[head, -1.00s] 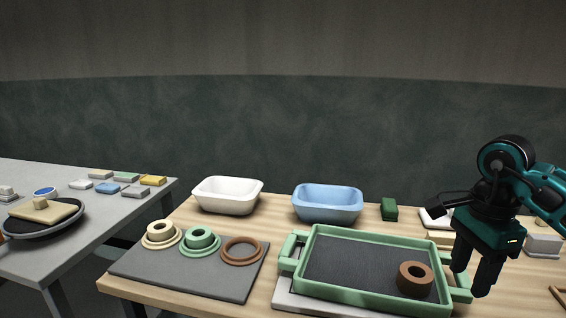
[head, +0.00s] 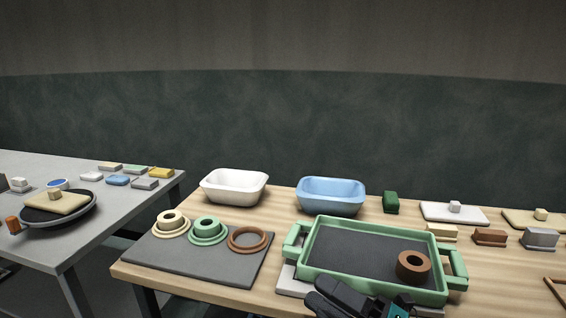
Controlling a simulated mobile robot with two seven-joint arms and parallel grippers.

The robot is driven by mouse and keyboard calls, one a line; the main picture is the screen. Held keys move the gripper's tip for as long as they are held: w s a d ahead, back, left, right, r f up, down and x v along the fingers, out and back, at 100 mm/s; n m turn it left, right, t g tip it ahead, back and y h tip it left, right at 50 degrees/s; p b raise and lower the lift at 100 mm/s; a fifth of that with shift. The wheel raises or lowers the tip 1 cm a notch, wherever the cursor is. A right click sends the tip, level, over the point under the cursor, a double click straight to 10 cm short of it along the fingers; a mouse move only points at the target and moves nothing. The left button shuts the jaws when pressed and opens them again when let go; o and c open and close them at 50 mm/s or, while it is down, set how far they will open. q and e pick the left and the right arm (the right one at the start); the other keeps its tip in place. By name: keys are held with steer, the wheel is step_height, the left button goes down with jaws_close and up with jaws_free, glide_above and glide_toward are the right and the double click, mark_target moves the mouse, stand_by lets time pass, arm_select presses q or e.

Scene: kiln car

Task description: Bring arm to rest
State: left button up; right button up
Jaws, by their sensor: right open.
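My right gripper (head: 345,300) shows at the bottom edge of the head view, in front of the near side of the green tray. It looks empty, with dark fingers pointing left, and it hides part of the tray's near rim. The rest of the right arm is mostly out of view. My left gripper is not in view. The green tray (head: 303,262) has a dark floor and side handles. A brown ring (head: 413,267) stands in its right part, apart from the gripper.
A grey mat (head: 200,273) holds cream (head: 171,223), green (head: 208,230) and brown (head: 249,239) ring pieces. White (head: 234,186) and blue (head: 331,196) basins stand behind. Small blocks sit at right. A grey table (head: 100,225) with a round turntable (head: 58,208) is at left.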

steer(key=s+d+f+m+t+h, duration=0.1)
steer(key=d+f+m+t+h, duration=0.25)
steer(key=f+m+h, duration=0.55)
steer(key=s+d+f+m+t+h, duration=0.15)
steer(key=d+f+m+h, duration=0.3)
steer(key=m, duration=0.75)
steer(key=s+d+f+m+g+h, duration=0.3)
steer(key=s+f+m+g, duration=0.2)
steer(key=s+f+m, duration=0.3)
step_height(320, 180, down, 4)
steer(key=shift+s+f+p, duration=0.25)
steer(key=shift+s+p, duration=0.05)
steer(key=shift+s, duration=0.4)
